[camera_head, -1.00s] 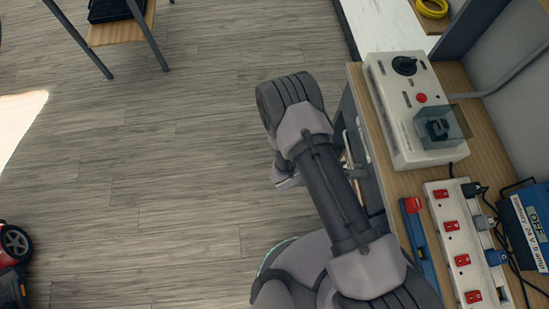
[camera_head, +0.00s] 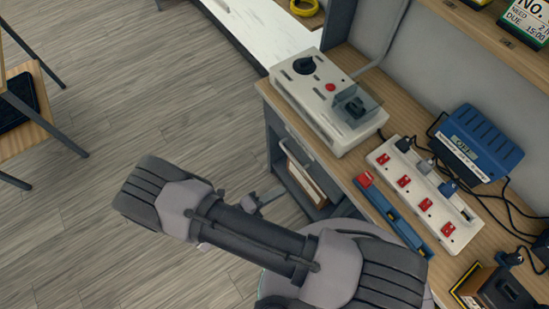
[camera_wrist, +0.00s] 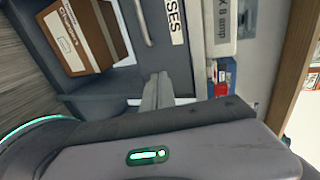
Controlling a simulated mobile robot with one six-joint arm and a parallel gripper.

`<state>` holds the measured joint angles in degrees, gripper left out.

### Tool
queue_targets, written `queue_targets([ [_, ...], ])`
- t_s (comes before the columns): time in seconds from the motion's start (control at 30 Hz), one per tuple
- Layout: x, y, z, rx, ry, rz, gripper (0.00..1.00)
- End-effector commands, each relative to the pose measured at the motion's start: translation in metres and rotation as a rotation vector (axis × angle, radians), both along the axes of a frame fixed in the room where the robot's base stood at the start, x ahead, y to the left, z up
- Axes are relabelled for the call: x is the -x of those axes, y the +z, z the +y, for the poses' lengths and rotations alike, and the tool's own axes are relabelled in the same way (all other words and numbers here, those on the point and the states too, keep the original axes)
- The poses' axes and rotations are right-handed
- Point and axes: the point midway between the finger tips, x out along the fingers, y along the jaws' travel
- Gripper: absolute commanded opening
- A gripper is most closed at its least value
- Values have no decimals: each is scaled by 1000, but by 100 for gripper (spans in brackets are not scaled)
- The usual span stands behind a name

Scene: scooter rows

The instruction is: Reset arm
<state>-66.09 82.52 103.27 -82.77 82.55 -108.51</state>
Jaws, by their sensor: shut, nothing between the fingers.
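My arm reaches across the lower middle of the head view, folded low in front of the workbench (camera_head: 345,165). My gripper (camera_wrist: 155,92) shows in the wrist view with its grey fingers together and nothing between them. In the head view only a small part of it (camera_head: 264,198) shows past the arm link, next to the bench's open lower shelf. It appears apart from the cabinet, though the exact gap is hard to tell.
On the bench are a white control box (camera_head: 325,105), a power strip with red switches (camera_head: 435,205), a blue charger (camera_head: 478,143) and a blue level-like tool (camera_head: 390,212). A brown box (camera_wrist: 82,35) sits in the lower shelf. Open wood floor (camera_head: 130,100) lies left; a stool (camera_head: 35,110) stands far left.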

Motion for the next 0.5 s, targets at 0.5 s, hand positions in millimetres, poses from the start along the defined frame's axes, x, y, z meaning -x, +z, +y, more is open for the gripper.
queue_targets([
  [0.5, -9, 257, -50, -937, -1695, -1169, 0],
])
